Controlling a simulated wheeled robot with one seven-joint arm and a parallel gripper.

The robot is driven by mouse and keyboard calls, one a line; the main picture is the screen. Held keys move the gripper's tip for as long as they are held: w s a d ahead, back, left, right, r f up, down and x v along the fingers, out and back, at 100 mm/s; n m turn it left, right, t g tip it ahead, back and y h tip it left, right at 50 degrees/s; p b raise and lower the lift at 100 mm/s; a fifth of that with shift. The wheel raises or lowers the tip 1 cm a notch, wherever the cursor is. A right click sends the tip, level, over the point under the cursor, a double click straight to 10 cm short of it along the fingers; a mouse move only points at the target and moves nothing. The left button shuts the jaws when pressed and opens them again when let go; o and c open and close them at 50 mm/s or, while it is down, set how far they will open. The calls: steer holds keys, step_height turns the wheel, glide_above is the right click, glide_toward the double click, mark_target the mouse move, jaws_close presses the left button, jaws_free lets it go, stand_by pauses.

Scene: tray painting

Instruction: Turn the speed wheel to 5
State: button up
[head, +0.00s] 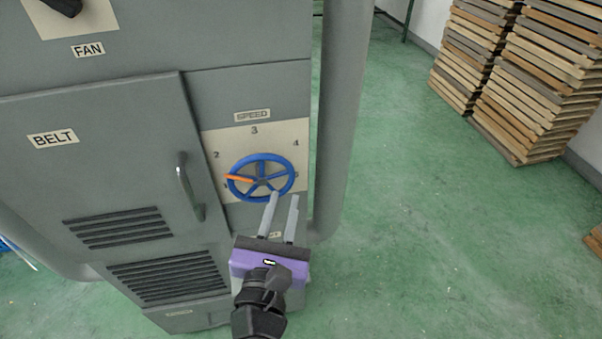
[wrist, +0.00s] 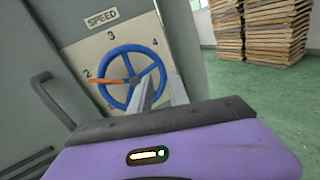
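The speed wheel (head: 288,164) is a blue spoked handwheel on a pale dial plate under a SPEED label (head: 252,115). Its orange pointer (head: 238,178) points left, between the 1 and the 2. The 3 is at the top and the 4 at upper right; the 5 is at the right, partly hidden by the rim. In the wrist view the wheel (wrist: 106,63) has its lower right covered by my fingers. My gripper (head: 284,195) is open, with its fingertips at the wheel's lower right. I cannot tell whether they touch the rim.
A BELT door with a bar handle (head: 187,188) is left of the wheel. A thick grey vertical pipe (head: 341,110) stands just right of the dial. Stacked wooden boards (head: 525,75) are at the far right, with open green floor between.

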mark_target(290, 178)
steer(key=shift+w+d, duration=0.2)
steer(key=shift+w, duration=1.75)
steer(key=shift+w+d, duration=0.15)
steer(key=shift+w, duration=1.8)
jaws_close()
